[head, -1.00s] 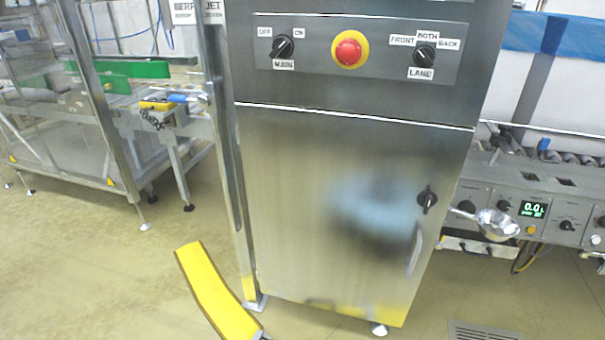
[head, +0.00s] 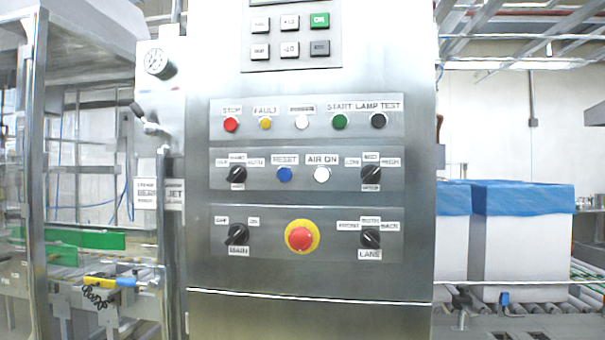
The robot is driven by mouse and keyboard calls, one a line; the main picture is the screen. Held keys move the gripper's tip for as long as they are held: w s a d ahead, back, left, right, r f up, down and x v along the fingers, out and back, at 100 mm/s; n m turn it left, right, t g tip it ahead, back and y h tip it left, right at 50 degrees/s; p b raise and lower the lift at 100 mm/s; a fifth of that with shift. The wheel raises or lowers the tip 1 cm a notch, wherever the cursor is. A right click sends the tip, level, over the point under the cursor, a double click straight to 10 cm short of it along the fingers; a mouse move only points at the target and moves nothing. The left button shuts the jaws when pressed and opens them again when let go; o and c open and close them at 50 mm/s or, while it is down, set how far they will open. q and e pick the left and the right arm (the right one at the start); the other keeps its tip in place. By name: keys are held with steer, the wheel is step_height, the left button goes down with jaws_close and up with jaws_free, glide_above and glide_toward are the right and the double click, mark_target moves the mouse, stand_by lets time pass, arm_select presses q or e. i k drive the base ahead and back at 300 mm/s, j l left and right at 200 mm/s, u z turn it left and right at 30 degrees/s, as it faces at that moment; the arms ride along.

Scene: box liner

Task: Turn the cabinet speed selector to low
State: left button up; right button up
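The cabinet (head: 320,195) stands upright in the middle of the head view. The speed selector (head: 372,173) is a black rotary knob at the right of its middle control row. Neither of my grippers is in view, and nothing touches the knob.
On the same row are a hand/auto selector (head: 237,174), a blue reset button (head: 284,174) and a white air button (head: 322,174). Below are the main knob (head: 237,235), red emergency stop (head: 301,237) and lane knob (head: 370,238). Blue-topped white boxes (head: 520,245) stand at right.

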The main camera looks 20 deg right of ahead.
mark_target(371, 175)
steer(key=i+j, duration=0.25)
steer(key=i+j+z, duration=0.4)
steer(key=j, duration=0.25)
steer(key=i+j+z, duration=0.1)
steer(key=j+z, duration=0.15)
steer(key=i+j+z, duration=0.2)
steer(key=j, duration=0.25)
steer(key=k+z, duration=0.1)
steer(key=z, duration=0.25)
